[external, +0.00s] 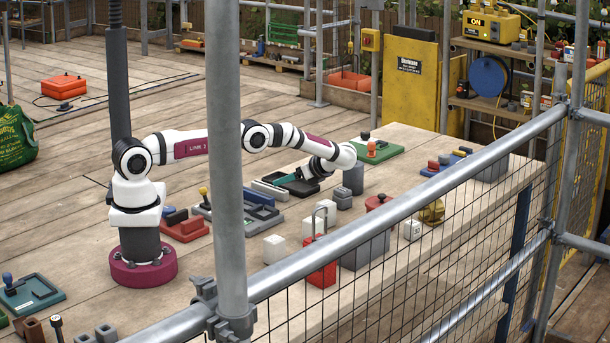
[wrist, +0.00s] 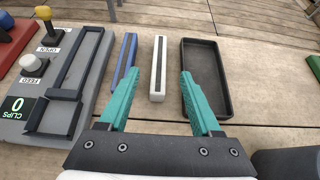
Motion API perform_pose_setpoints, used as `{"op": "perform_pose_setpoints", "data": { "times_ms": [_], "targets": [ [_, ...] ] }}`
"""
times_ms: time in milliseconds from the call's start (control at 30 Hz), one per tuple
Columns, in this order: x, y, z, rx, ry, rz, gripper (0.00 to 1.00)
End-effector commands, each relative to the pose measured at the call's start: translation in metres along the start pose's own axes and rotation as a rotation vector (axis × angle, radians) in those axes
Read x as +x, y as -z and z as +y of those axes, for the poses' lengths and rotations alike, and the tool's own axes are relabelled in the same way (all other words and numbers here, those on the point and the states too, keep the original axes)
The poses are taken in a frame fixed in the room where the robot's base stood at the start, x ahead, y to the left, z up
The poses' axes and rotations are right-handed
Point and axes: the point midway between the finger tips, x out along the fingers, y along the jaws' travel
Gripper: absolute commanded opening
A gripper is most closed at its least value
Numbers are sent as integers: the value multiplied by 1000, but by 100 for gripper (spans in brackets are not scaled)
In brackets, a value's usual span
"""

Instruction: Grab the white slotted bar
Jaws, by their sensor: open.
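The white slotted bar (wrist: 158,68) lies lengthwise on the wooden table, with a dark slot along its top. In the external view the pale bar (external: 268,189) lies just left of my gripper (external: 284,180). In the wrist view my gripper (wrist: 160,73) is open, with two teal fingers spread apart and nothing held between them. The white bar shows between the fingertips, its near end toward me; I cannot tell the height of the fingers above it.
A blue slotted bar (wrist: 124,58) lies left of the white bar, close to the left finger. A black tray (wrist: 210,105) lies to its right, partly behind the right finger. A grey clip device (wrist: 65,122) with a black frame stands further left. Bare planks show beyond the bars.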

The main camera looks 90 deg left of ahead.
Motion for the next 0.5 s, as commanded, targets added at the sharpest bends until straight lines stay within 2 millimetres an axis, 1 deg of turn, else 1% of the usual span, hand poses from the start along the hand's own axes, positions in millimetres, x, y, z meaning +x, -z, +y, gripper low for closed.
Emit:
{"op": "perform_pose_setpoints", "data": {
  "times_ms": [33,100,267,400,500],
  "targets": [
    [9,4,0,6,-5,-13,65],
    [17,6,0,10,-8,-24,65],
    [42,5,1,11,-10,-25,65],
    [71,5,1,10,-10,-23,65],
    [85,5,1,10,-9,-23,65]
  ]
}}
